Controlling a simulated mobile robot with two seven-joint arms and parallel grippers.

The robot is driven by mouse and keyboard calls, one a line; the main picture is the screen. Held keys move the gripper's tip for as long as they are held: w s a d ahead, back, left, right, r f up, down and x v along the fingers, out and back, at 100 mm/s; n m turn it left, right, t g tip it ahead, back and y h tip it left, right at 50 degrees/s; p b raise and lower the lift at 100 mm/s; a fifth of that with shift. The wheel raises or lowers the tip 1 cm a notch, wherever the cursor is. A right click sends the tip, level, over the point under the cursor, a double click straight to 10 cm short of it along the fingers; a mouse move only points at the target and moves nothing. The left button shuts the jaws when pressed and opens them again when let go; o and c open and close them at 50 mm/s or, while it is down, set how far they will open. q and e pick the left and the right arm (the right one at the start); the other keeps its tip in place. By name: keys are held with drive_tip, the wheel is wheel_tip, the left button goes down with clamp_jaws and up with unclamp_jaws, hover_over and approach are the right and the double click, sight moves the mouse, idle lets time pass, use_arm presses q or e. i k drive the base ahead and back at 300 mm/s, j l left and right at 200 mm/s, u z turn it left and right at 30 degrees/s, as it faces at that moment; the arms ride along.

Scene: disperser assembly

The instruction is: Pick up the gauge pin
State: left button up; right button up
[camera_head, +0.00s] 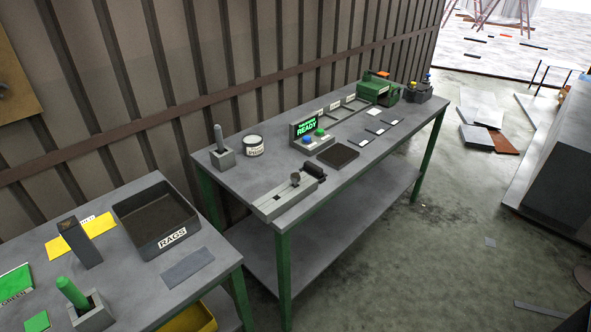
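A grey pin (218,136) stands upright in a small grey block (223,158) at the left end of the far workbench. A thicker green pin (71,291) leans a little in another grey block (97,316) on the near table. No label shows which one is the gauge pin. The lower part of each pin is hidden in its block. Neither of my grippers is in view.
The far workbench (237,178) holds a round tin (253,145), a grey fixture (273,205), a panel reading READY (306,127) and a green machine (377,90). A RAGS tray (172,240) and a dark upright block (80,243) are on the near table.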

sight(294, 177)
drive_tip(key=i+l, duration=0.2)
drive_tip(key=l, duration=0.15)
drive_tip(key=i+l+u, duration=0.15)
drive_tip(key=l, duration=0.2)
drive_tip(key=i+l, duration=0.15)
drive_tip(key=l, duration=0.2)
drive_tip(key=i+l+u, duration=0.1)
drive_tip(key=l, duration=0.25)
drive_tip(key=i+l+u, duration=0.1)
drive_tip(key=l, duration=0.3)
drive_tip(key=i, duration=0.1)
